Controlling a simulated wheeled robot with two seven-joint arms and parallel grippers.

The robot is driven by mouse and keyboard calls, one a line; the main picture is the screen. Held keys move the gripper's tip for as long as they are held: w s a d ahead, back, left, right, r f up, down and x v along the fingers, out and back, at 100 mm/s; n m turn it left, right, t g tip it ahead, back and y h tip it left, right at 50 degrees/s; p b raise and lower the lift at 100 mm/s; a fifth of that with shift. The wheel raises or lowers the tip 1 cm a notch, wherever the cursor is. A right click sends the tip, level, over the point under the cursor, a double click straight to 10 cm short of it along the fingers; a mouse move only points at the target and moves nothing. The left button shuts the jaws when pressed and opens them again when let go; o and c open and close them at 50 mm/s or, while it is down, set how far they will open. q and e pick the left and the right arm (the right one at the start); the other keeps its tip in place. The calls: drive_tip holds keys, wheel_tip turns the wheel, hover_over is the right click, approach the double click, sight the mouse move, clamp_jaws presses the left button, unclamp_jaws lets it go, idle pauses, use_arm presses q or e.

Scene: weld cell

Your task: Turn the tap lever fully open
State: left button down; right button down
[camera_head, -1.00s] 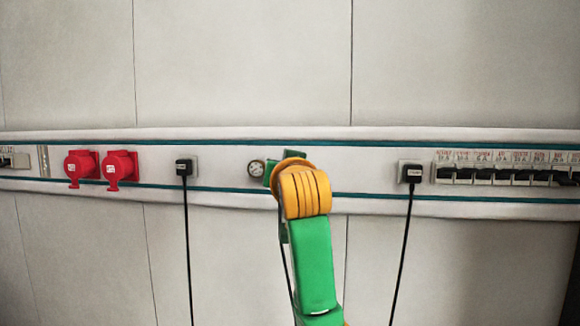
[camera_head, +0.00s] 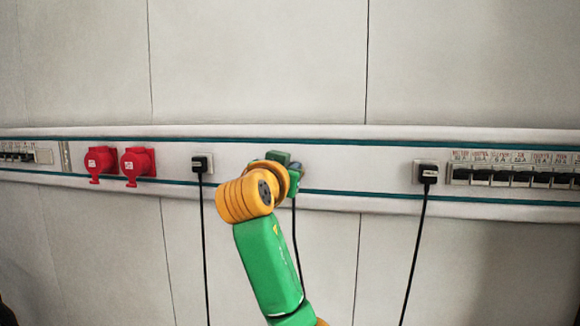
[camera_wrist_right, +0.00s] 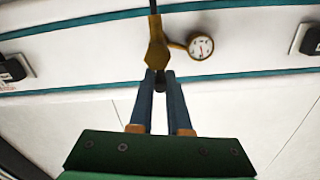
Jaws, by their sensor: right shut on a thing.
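The brass tap (camera_wrist_right: 157,52) is on the white wall rail, with a round dial gauge (camera_wrist_right: 201,46) beside it in the right wrist view. My right gripper (camera_wrist_right: 160,76) has its two blue fingers close together at the tap, shut on a small dark part, the tap lever (camera_wrist_right: 160,85). Most of the lever is hidden between the fingers. In the head view my orange and green right wrist covers the tap and gauge, and only the green gripper body (camera_head: 280,157) shows above it. My left gripper is in neither view.
The rail (camera_head: 370,176) runs across the wall. Two red sockets (camera_head: 138,163) are at left. Black plugs with hanging cables stand left (camera_head: 202,163) and right (camera_head: 428,173) of my arm. Breakers (camera_head: 520,177) are at far right. A thin dark hose (camera_head: 296,240) hangs behind my arm.

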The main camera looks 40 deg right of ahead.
drive_tip(key=c, duration=0.9)
unclamp_jaws()
drive_tip(key=shift+o, duration=0.2)
drive_tip(key=shift+w, duration=0.1)
drive_tip(key=shift+f, duration=0.15)
drive_tip(key=b+v, duration=0.4)
drive_tip(key=v, duration=0.3)
drive_tip(key=shift+d, duration=0.15)
